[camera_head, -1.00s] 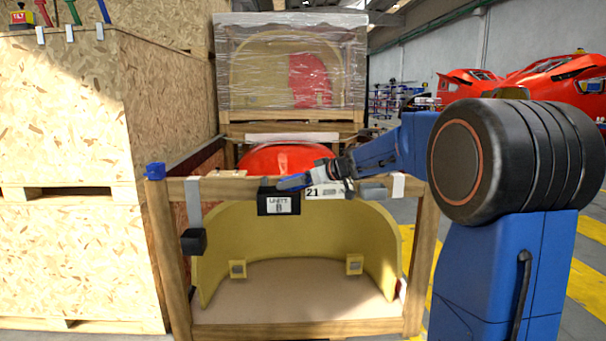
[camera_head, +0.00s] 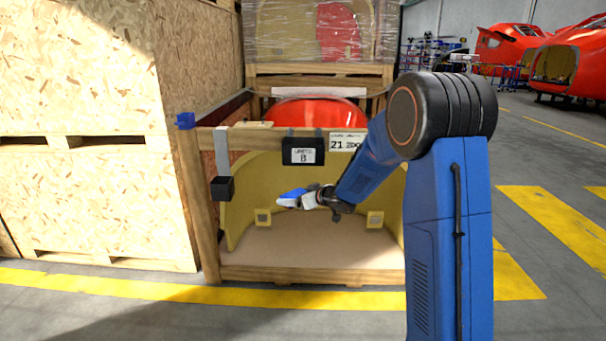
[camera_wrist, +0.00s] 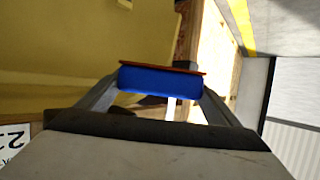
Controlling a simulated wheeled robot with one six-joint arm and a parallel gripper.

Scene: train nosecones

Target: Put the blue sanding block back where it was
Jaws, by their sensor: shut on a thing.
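The blue sanding block (camera_head: 292,197) is held in my gripper (camera_head: 303,199), in front of the open front of the wooden crate (camera_head: 200,215). In the wrist view the block (camera_wrist: 160,79) lies crosswise between the two fingers of my gripper (camera_wrist: 158,88), with a thin reddish-brown layer along its far edge. My gripper is shut on it. The block looks clear of the crate's surfaces, though its depth against the opening is hard to tell.
The crate holds a yellow curved panel (camera_head: 238,190). A black UNIT B tag (camera_head: 303,151), a 21 label (camera_head: 346,142) and a strap with a black weight (camera_head: 222,188) hang at its top rail. Large chipboard crates (camera_head: 80,200) stand left.

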